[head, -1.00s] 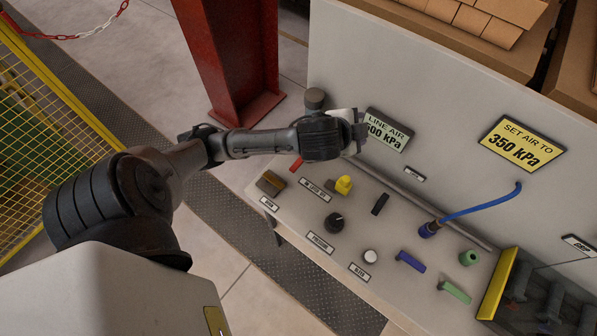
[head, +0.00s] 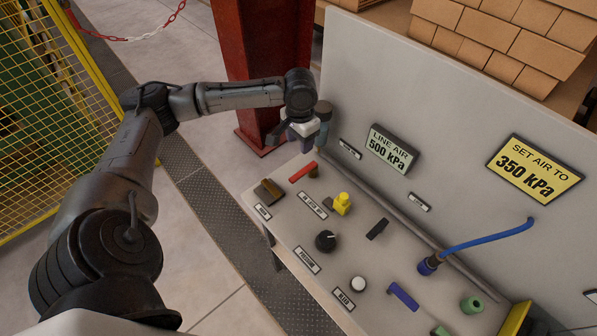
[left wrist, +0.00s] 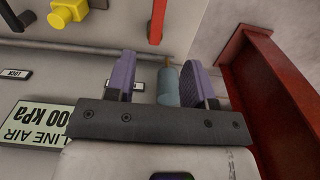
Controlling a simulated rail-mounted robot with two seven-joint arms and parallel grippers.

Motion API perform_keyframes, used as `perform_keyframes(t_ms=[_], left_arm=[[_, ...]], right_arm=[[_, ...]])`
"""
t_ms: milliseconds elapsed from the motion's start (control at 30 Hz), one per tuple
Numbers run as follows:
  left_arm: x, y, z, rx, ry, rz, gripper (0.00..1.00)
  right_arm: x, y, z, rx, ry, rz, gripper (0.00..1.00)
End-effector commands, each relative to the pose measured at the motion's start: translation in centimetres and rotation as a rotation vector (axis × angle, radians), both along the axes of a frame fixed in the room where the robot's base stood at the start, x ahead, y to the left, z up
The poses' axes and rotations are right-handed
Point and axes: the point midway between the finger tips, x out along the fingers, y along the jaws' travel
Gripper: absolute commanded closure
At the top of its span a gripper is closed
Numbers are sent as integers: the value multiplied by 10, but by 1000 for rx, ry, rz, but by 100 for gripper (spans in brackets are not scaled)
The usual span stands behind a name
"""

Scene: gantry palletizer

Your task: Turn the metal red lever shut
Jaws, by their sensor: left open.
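The red lever (head: 302,172) is a thin red bar lying along the panel top near its left end, with a brown round piece (head: 314,172) beside it. In the left wrist view the red lever (left wrist: 157,20) shows at the top, ahead of the fingers. My left gripper (head: 301,142) hangs above and behind the lever, apart from it. Its purple-padded fingers (left wrist: 160,75) are open, with nothing held. A grey-teal cylinder (left wrist: 167,84) shows between the fingers in the wrist view; it seems to stand behind them. My right gripper is out of view.
A yellow fitting (head: 342,203), a black knob (head: 326,241), a black lever (head: 377,229) and a white button (head: 358,284) stand on the panel. The line air sign (head: 394,148) is on the back wall. A red column (head: 262,90) rises just behind the panel's left end.

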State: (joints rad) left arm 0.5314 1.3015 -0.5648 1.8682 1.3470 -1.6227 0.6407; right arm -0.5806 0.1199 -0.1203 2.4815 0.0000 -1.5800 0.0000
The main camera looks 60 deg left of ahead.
Motion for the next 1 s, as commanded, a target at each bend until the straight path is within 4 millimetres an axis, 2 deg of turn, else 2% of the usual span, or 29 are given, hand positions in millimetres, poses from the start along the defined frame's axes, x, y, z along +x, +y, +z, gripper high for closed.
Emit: perform_keyframes(t_ms=[167,700,1000], left_arm=[[0,0,-13,0,3,31,51],[-1,0,-107,2,0,27,51],[0,0,-134,3,-2,26,51]], right_arm=[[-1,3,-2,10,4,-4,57],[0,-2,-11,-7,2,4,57],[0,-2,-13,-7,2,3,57]])
